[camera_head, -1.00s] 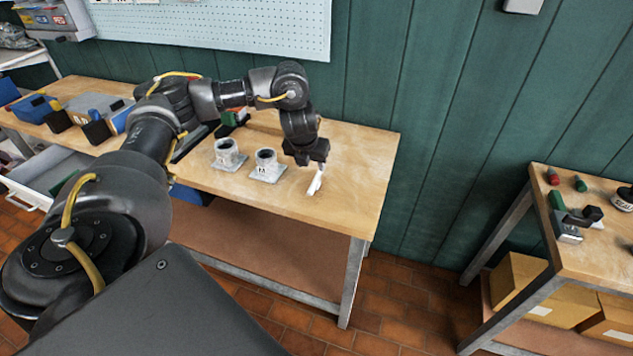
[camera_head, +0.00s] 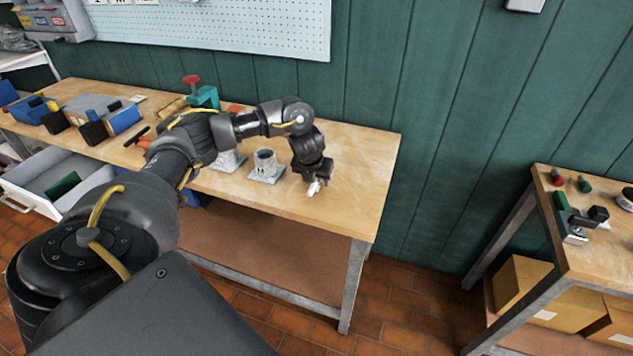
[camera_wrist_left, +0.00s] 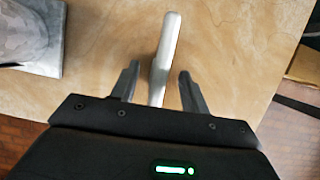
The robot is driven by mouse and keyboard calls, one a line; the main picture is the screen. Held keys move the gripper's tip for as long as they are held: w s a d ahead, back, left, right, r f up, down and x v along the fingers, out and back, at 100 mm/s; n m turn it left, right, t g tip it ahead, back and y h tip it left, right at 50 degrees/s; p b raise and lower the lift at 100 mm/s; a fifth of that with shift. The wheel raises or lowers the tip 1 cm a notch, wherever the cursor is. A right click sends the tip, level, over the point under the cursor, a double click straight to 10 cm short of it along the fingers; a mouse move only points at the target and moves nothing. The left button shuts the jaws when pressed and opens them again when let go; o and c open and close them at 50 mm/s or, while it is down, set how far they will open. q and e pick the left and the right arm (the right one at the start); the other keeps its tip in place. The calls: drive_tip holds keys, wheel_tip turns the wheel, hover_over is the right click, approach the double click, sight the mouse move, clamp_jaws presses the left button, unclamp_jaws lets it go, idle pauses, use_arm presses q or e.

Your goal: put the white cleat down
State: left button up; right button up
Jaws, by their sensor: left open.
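The white cleat (camera_wrist_left: 166,50) lies between the two spread fingers of my left gripper (camera_wrist_left: 158,88) in the left wrist view, with a gap on both sides. It appears to rest on the wooden bench top (camera_head: 352,190). In the head view the cleat (camera_head: 314,188) shows as a small white piece under the left gripper (camera_head: 317,178), mostly hidden by it. The left gripper is open, low over the front right part of the bench. My right gripper is not in view.
A grey flanged cylinder (camera_head: 265,165) stands just left of the gripper; a second one (camera_head: 228,160) is partly behind my arm. A teal vise-like tool (camera_head: 205,97) and blue bins (camera_head: 122,118) are further left. The bench's right end is clear.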

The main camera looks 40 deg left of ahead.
use_arm(q)
drive_tip(key=shift+c, duration=0.3)
clamp_jaws()
drive_tip(key=shift+r, duration=0.1)
